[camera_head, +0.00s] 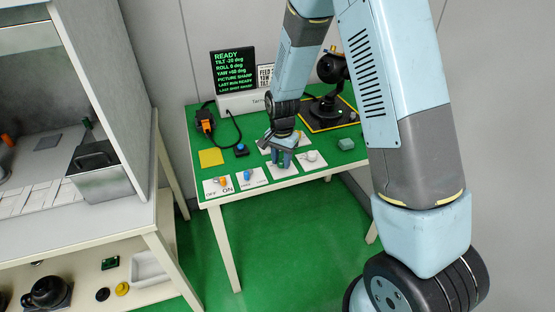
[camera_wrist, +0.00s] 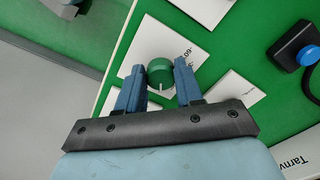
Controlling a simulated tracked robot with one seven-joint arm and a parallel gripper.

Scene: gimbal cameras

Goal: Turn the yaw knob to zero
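A green round knob (camera_wrist: 160,73) with a white pointer line sits on a white label card (camera_wrist: 150,42) in the wrist view. Its pointer faces toward my gripper's palm. Part of a "-60" marking shows beside it; the knob's name is not readable. My gripper (camera_wrist: 158,78) is open, with one blue finger on each side of the knob; I cannot tell whether either touches it. In the head view, my gripper (camera_head: 283,160) is low over the cards near the table's front, mostly hiding this knob. The screen (camera_head: 232,70) reads YAW +60 deg, ROLL 0 deg, TILT -20 deg.
A white knob (camera_head: 311,155), a blue knob (camera_head: 247,174) and an orange OFF/ON switch (camera_head: 222,180) stand close by on the green table (camera_head: 205,133). A blue button (camera_head: 241,149) is at left. The black camera gimbal (camera_head: 328,108) stands behind right.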

